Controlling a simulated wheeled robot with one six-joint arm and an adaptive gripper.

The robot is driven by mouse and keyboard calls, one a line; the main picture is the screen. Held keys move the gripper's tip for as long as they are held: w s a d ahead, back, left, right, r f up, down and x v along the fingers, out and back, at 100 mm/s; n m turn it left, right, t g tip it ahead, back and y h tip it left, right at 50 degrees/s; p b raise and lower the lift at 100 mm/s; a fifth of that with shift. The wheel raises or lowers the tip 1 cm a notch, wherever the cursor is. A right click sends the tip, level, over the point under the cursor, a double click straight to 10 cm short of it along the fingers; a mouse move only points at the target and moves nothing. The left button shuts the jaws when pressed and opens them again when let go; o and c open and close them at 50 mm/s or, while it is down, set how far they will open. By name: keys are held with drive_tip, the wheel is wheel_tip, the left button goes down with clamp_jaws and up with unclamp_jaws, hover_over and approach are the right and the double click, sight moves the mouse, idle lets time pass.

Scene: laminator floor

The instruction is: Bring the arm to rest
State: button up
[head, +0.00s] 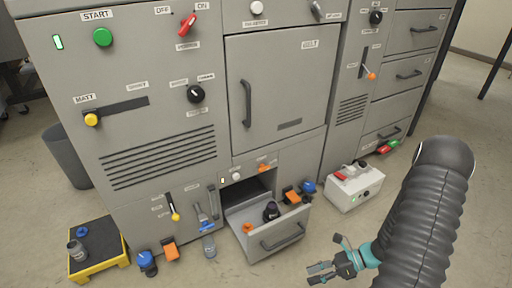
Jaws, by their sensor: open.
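My gripper (321,272) is low at the bottom right of the head view, in front of the grey laminator cabinet. Its fingers point left and are apart, with nothing seen between them. My dark ribbed arm (422,215) comes down from the right side to a teal wrist band. The gripper is to the right of and nearer than the pulled-out drawer (277,241), and does not appear to touch anything.
The open drawer holds a dark round item (271,211). A white box (354,189) with a red part stands on the floor. A yellow stand (97,265) and a blue-topped item (147,263) are at left. A grey bin (67,158) stands behind. Floor around the gripper looks clear.

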drive_tip(key=s+d+r+n+h, duration=0.15)
drive_tip(key=r+n+h, duration=0.35)
drive_tip(key=r+n, duration=0.5)
drive_tip(key=s+d+r+n+h, duration=0.1)
drive_tip(key=s+r+n+h, duration=0.3)
drive_tip(key=r+n, duration=0.6)
drive_tip(key=s+a+r+n+t+h, duration=0.1)
drive_tip(key=s+a+r+t, duration=0.1)
drive_tip(key=r, duration=0.7)
drive_tip(key=s+a+r+n+t+h, duration=0.2)
drive_tip(key=a+r+t, duration=0.1)
drive_tip(key=r, duration=0.6)
drive_tip(key=shift+a+r+t+h, duration=0.15)
drive_tip(key=shift+r+t+h, duration=0.15)
drive_tip(key=shift+t, duration=0.5)
